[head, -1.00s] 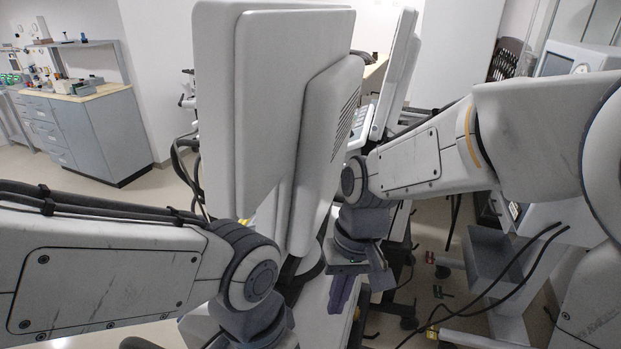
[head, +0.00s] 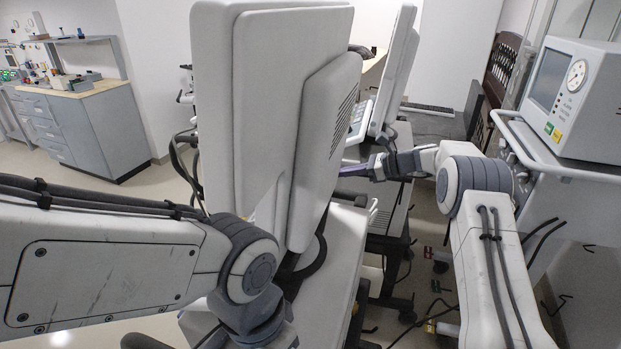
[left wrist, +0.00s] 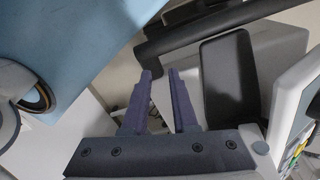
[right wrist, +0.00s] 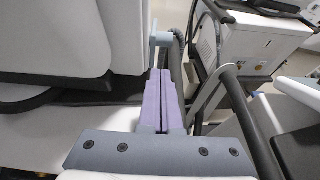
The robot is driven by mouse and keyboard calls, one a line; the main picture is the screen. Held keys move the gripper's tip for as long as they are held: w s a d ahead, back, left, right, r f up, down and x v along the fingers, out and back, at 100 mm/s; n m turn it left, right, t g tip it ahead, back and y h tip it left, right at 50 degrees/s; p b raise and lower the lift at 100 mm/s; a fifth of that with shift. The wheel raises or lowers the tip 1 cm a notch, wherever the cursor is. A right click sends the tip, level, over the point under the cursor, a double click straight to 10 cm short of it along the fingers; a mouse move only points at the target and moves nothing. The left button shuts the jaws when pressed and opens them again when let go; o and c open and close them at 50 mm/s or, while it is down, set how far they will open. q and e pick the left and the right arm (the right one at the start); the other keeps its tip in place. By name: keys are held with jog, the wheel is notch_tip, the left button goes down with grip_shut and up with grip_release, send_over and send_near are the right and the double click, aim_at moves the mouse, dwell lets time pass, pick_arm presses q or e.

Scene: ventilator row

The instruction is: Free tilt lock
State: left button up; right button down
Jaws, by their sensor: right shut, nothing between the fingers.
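The large pale screen housing (head: 275,110) stands upright on the cart in front of me, its vented back part facing right. I cannot tell for certain which part is the tilt lock. A small pale blue-grey piece (right wrist: 160,42) shows beside the housing's edge in the right wrist view. My right gripper (right wrist: 160,72) is shut and empty, its purple fingertips just short of that piece; contact is unclear. In the head view the right gripper (head: 350,171) is right of the housing. My left gripper (left wrist: 159,72) is open and empty; the head view hides its fingers.
A second screen (head: 395,75) stands behind on another cart. A ventilator with a dial (head: 570,100) sits on a shelf at right. Cables hang left of the housing. Floor shows between the carts.

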jog(key=shift+a, duration=0.15)
